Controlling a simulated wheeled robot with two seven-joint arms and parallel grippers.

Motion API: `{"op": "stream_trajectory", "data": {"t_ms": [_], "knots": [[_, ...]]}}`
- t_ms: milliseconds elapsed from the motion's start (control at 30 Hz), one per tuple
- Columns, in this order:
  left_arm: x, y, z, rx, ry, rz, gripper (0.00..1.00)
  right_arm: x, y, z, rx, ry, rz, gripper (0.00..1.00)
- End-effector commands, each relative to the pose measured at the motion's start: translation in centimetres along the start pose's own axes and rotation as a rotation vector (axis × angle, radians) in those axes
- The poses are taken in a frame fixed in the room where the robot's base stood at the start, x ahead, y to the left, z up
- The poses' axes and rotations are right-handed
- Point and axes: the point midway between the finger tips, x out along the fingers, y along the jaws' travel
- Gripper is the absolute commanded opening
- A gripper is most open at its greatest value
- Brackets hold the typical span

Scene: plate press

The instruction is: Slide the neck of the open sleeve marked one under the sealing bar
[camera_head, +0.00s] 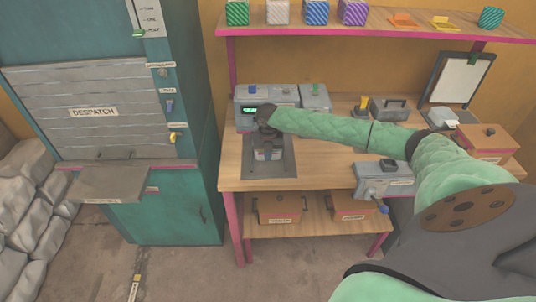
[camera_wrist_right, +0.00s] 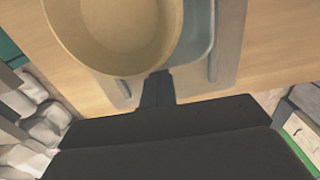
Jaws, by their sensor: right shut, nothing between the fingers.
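My right gripper (camera_head: 267,148) is low over the dark grey mat (camera_head: 284,170) at the left of the workbench. In the wrist view its dark fingers (camera_wrist_right: 157,88) are together and empty, by the rim of a round tan dish-like thing (camera_wrist_right: 120,62). The gripper hides part of what stands on the mat. A grey machine (camera_head: 243,121) with a green display stands behind it. Another grey machine (camera_head: 385,182) with a blue knob sits at the bench's front right. I cannot make out the sleeve marked one or tell which part is the sealing bar. My left gripper is not in view.
The teal cabinet (camera_head: 180,210) with the despatch shutter (camera_head: 95,110) stands left of the bench. My right arm crosses above the bench top (camera_head: 320,165). Labelled boxes (camera_head: 280,208) sit on the lower shelf. The upper shelf (camera_head: 380,33) holds striped containers.

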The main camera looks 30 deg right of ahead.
Motion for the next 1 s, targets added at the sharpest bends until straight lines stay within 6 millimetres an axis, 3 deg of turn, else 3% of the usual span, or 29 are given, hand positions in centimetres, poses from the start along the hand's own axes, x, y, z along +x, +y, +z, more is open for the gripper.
{"op": "stream_trajectory", "data": {"t_ms": [233,367,500,667,1000], "knots": [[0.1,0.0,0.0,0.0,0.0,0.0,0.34,0.0,0.0,0.1,0.0,0.0,0.0,0.0],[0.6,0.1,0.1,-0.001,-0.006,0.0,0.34,0.2,0.1,1.7,0.002,-0.002,0.002,0.0],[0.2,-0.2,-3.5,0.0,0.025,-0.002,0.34,0.3,0.1,4.7,0.003,-0.001,0.002,0.0],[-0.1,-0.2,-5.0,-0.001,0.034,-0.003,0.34,0.1,0.1,6.9,0.001,-0.001,0.001,0.0],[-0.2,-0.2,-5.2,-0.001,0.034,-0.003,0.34,0.0,0.0,7.2,0.001,0.0,0.0,0.0]]}}
